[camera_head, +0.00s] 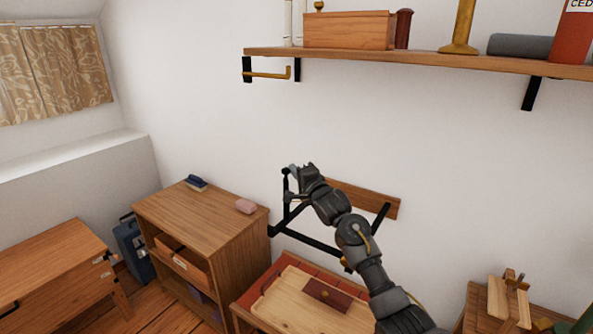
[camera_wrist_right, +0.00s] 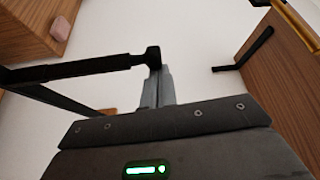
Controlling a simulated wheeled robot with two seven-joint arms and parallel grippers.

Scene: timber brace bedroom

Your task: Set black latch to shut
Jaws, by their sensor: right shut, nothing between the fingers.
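A black barred fitting (camera_head: 308,240), which seems to be the black latch, is on the wall by a wooden board (camera_head: 383,204). One of its bars stands up at the left, next to my right gripper (camera_head: 292,170). In the right wrist view a black bar (camera_wrist_right: 75,70) runs in from the left and ends in a knob at the fingertips of my right gripper (camera_wrist_right: 156,72). The fingers are shut with nothing between them. The knob is at or very near the fingertips; I cannot tell if they touch. My arm hides part of the fitting and board. My left gripper is not in view.
A wooden shelf (camera_head: 400,56) with several objects hangs above. A low cabinet (camera_head: 160,208) stands left, with a pink block (camera_head: 245,206) on top. Below my arm is a table with a pale board (camera_head: 297,300). The wall between shelf and fitting is clear.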

